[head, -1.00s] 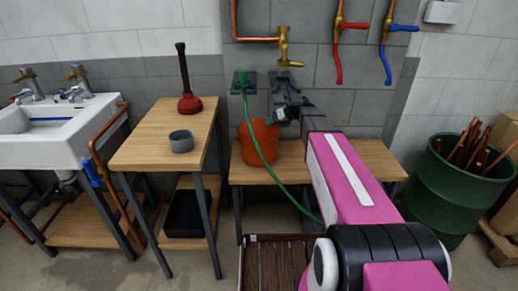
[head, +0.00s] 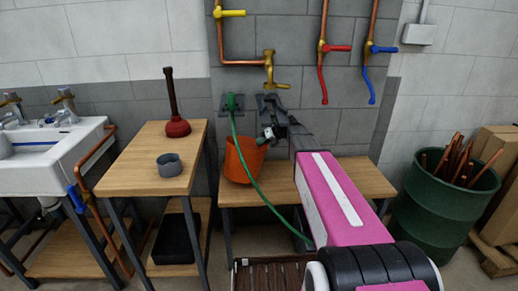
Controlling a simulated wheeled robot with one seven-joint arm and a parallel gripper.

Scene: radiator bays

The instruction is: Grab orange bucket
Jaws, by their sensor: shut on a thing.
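The orange bucket (head: 238,163) is over the left part of the low wooden bench, below the brass tap. It is tilted, and I cannot tell whether its base touches the bench. My gripper (head: 266,137) is at the bucket's upper right rim and is shut on it. The fingertips are small and partly hidden by the gripper body. A green hose (head: 254,182) runs down from the wall and passes in front of the bucket's right side.
The low bench (head: 345,180) is otherwise mostly clear. At left, a taller table (head: 150,148) holds a plunger (head: 176,126) and a grey cup (head: 169,165). A brass tap (head: 272,84) is above my gripper. A green barrel (head: 440,210) stands at right.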

